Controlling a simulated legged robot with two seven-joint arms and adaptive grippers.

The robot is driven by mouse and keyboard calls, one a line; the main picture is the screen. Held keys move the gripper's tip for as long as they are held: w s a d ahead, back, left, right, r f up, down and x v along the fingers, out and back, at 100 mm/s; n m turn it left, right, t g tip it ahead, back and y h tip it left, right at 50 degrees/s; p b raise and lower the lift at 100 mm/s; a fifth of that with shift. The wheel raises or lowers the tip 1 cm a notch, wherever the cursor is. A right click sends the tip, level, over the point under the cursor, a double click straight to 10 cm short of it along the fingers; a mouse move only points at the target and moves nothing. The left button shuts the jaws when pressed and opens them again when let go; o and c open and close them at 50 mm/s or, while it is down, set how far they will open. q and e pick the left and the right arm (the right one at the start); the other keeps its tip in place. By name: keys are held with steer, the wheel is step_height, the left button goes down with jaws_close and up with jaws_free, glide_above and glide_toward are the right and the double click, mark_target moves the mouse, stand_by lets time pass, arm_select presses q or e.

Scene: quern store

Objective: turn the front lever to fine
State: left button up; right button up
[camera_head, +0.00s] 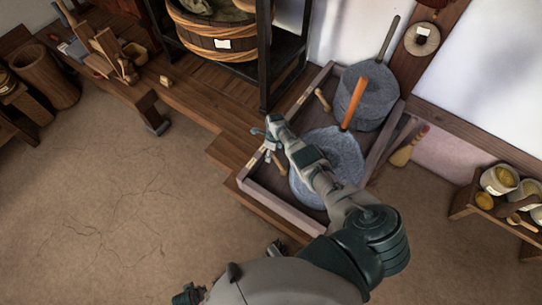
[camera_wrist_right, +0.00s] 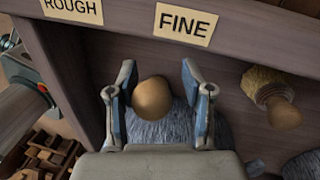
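The front lever's round wooden knob (camera_wrist_right: 152,98) shows in the right wrist view, between the fingers of my right gripper (camera_wrist_right: 157,82). The gripper is open, with a gap on each side of the knob. The knob is below and left of the FINE label (camera_wrist_right: 186,23); the ROUGH label (camera_wrist_right: 73,9) is further left. In the head view my right gripper (camera_head: 268,138) is over the left rim of the wooden tray (camera_head: 262,199), beside the front quern stone (camera_head: 338,153). My left gripper (camera_head: 188,294) is partly visible at the bottom edge; its fingers are unclear.
A brush (camera_head: 408,148) lies right of the tray. A dark post (camera_head: 265,55) stands behind my right gripper. The floor at left is clear.

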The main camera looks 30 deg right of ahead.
steer(key=shift+s+f, duration=0.2)
step_height(320, 180, up, 12)
steer(key=w+d, duration=0.1)
steer(key=d, duration=0.1)
steer(key=shift+w+f, duration=0.15)
stand_by(0.3)
stand_by(0.5)
